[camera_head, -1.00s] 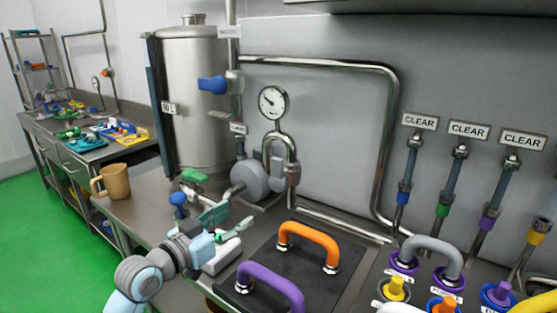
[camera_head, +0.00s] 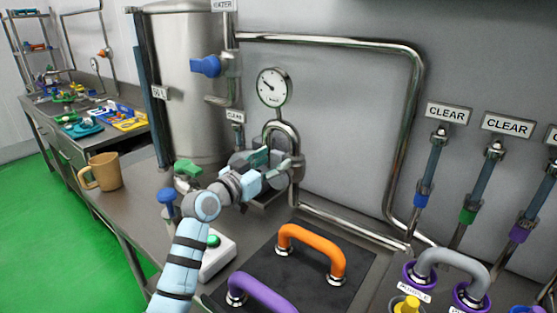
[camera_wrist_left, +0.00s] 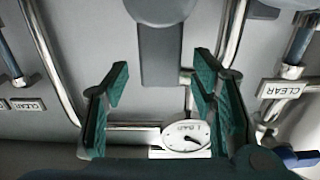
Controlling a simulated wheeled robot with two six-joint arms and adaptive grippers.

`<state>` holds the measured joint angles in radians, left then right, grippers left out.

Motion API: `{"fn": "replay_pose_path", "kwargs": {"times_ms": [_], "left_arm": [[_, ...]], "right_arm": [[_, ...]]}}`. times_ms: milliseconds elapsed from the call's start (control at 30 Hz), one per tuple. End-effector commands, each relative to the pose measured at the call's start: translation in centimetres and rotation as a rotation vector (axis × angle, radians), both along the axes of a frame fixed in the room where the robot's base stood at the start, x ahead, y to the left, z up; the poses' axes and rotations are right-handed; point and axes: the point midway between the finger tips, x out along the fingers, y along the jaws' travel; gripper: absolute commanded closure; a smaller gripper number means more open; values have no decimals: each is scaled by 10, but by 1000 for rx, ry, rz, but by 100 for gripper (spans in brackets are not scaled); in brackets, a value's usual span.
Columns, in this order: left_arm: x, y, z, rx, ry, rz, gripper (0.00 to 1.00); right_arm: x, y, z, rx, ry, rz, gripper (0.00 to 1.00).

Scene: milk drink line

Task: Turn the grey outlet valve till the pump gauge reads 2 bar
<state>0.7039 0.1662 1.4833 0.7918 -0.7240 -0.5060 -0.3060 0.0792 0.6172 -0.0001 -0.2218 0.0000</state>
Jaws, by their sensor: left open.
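The round white pump gauge (camera_head: 273,87) stands on the steel outlet pipe; its needle points up and left, and the numbers are too small to read. My left gripper (camera_head: 266,160) is open, with green finger pads, in front of the pump and outlet pipe. It hides most of the grey outlet valve in the head view. In the left wrist view, a grey lever-like part (camera_wrist_left: 165,45), likely the valve handle, hangs between and beyond the open fingers (camera_wrist_left: 163,95). I cannot tell whether they touch it. The gauge also shows there (camera_wrist_left: 186,138). My right gripper is not in view.
A white box with a green button (camera_head: 216,258) stands below my left arm. A blue valve knob (camera_head: 166,197) and a tan mug (camera_head: 102,172) are to its left. An orange handle (camera_head: 311,240) and a purple handle (camera_head: 262,293) rise from a dark plate.

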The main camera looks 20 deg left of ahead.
Motion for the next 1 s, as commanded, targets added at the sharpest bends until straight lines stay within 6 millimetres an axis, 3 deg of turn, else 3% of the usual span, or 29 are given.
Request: {"fn": "replay_pose_path", "kwargs": {"times_ms": [200, 467, 800, 1000], "left_arm": [[25, -11, 0, -1, -1, -2, 48], [27, -12, 0, 0, -1, -1, 48], [26, -11, 0, 0, 0, -1, 100], [26, -11, 0, 1, 0, -1, 100]], "right_arm": [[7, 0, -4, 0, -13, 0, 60], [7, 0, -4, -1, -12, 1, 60], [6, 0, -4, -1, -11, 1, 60], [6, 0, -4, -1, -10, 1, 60]]}}
